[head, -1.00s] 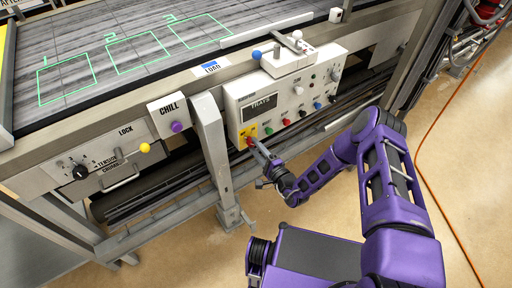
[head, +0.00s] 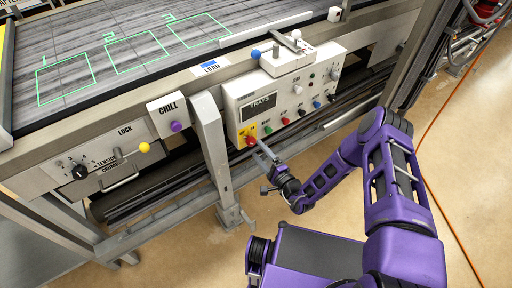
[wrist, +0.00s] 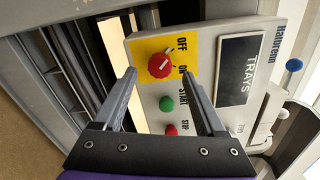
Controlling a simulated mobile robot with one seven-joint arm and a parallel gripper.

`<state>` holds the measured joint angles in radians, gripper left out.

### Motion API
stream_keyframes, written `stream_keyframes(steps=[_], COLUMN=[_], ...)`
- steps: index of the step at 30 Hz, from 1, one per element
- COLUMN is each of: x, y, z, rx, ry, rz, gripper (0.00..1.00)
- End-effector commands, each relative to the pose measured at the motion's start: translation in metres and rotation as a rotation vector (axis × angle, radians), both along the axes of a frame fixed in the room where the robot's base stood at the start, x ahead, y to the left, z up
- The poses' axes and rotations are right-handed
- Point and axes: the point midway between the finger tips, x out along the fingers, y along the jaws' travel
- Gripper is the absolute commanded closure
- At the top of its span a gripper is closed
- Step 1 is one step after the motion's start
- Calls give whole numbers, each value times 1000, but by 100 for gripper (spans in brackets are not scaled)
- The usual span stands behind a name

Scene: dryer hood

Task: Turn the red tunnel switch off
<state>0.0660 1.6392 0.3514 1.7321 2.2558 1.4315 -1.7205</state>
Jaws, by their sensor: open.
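The red switch (head: 251,141) is a round knob on a yellow plate at the lower left corner of the TRAYS panel. In the wrist view the red knob (wrist: 160,66) has a white line across it, with OFF and ON printed beside it. I cannot tell surely which label the line points to. My gripper (head: 264,148) is just in front of the switch and appears clear of it. In the wrist view my gripper (wrist: 160,75) is open and empty, with the knob seen between its fingertips.
A green button (wrist: 166,104) and a smaller red button (wrist: 171,130) sit close to the switch. A grey frame leg (head: 210,150) stands left of the panel (head: 290,95). The floor in front is clear.

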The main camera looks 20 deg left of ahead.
Motion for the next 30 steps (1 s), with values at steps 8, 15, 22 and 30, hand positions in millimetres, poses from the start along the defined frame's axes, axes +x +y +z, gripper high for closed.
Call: stream_keyframes(steps=[8,15,22,30], x=[-45,-78,-92,-93], y=[-54,-92,-108,-109], z=[-1,-1,-1,0], rx=[-2,-1,-1,-1], ry=[4,3,2,1], rz=[-3,-2,-1,-1], gripper=[26,26,26,26])
